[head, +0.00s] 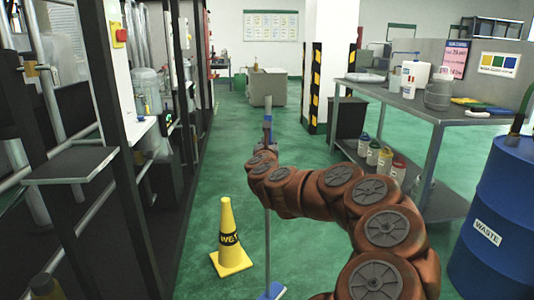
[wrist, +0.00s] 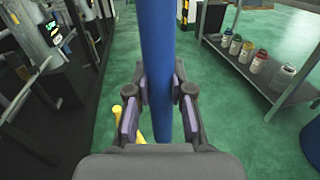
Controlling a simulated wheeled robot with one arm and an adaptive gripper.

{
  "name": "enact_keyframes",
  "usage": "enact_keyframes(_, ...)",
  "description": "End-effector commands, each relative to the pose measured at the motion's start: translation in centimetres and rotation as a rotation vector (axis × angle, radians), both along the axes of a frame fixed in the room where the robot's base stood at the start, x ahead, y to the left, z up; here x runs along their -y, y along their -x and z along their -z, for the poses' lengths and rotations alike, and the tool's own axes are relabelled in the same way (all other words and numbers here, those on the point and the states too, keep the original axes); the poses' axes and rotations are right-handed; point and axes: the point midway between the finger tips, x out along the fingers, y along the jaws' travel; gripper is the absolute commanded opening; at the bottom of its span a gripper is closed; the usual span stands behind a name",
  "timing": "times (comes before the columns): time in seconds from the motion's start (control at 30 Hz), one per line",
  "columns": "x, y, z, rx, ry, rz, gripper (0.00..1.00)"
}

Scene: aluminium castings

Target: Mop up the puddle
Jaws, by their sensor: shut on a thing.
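My gripper (wrist: 160,100) is shut on the mop (wrist: 157,45), with its purple-padded fingers on either side of the blue grip. In the head view my gripper (head: 266,148) is at the end of my orange arm. The mop (head: 268,235) stands roughly upright, its grey pole running down to a blue foot at the bottom edge of the picture. The foot is partly cut off, and I cannot tell if it touches the floor. I cannot make out a puddle on the green floor in either view.
A yellow warning cone (head: 230,240) stands just left of the mop. A blue waste drum (head: 497,215) and a metal bench (head: 440,116) with several bottles below are on the right. Dark machine frames (head: 112,150) line the left.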

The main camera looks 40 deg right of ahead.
Motion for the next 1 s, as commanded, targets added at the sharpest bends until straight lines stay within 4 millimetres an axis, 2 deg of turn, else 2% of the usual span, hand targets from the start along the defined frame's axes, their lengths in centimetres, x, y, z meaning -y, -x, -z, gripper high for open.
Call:
enact_keyframes(0.27, 0.3, 0.3, 1.2, 0.001, 0.001, 0.009, 0.0)
enact_keyframes(0.6, 0.4, 0.4, 4.2, -0.001, 0.002, 0.01, 0.0)
enact_keyframes(1.0, 0.4, 0.4, 5.2, 0.001, 0.001, 0.01, 0.0)
